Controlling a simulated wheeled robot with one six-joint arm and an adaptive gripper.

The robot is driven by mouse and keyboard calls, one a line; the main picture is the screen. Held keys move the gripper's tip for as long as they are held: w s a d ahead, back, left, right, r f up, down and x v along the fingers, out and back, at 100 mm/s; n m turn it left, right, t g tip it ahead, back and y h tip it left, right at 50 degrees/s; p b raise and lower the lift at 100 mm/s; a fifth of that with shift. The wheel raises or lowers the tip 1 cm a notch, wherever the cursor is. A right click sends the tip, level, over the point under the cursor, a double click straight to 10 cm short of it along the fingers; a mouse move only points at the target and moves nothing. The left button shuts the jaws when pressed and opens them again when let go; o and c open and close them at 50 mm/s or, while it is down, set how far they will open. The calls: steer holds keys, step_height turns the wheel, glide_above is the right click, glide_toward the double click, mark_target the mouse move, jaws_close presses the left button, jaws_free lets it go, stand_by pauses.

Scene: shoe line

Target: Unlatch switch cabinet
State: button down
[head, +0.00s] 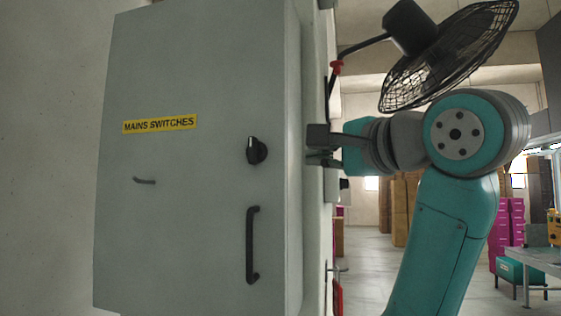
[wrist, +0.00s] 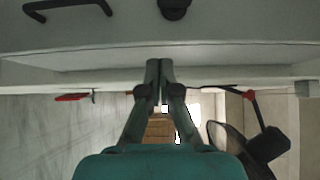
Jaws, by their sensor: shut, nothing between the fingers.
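The grey switch cabinet (head: 200,220) fills the left half of the head view, its door shut and a yellow "MAINS SWITCHES" label (head: 160,124) on it. A black rotary knob (head: 257,150) with a pale mark sits near the door's right edge. It also shows at the top of the wrist view (wrist: 174,8). A black bar handle (head: 252,245) is below the knob and also shows in the wrist view (wrist: 68,12). My gripper (head: 317,145) is shut and empty, beside the cabinet's right side at about knob height. Its fingertips meet in the wrist view (wrist: 160,66), apart from the knob.
A black caged fan (head: 450,55) hangs above my arm at upper right. A small dark hook (head: 144,181) is on the door's left part. Brown boxes (head: 405,205), magenta crates (head: 508,230) and a grey table (head: 525,258) stand far behind. Open floor lies between.

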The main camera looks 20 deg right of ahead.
glide_toward(262, 152)
steer(key=w, duration=0.1)
steer(key=w+d+f, duration=0.1)
steer(key=w+f, duration=0.1)
steer(key=w, duration=0.1)
steer(key=shift+w+d+f, duration=0.1)
steer(key=shift+d+f, duration=0.15)
steer(key=shift+d, duration=0.1)
steer(key=shift+w+a, duration=0.7)
steer(key=shift+a, duration=0.35)
steer(key=shift+w+a, duration=0.5)
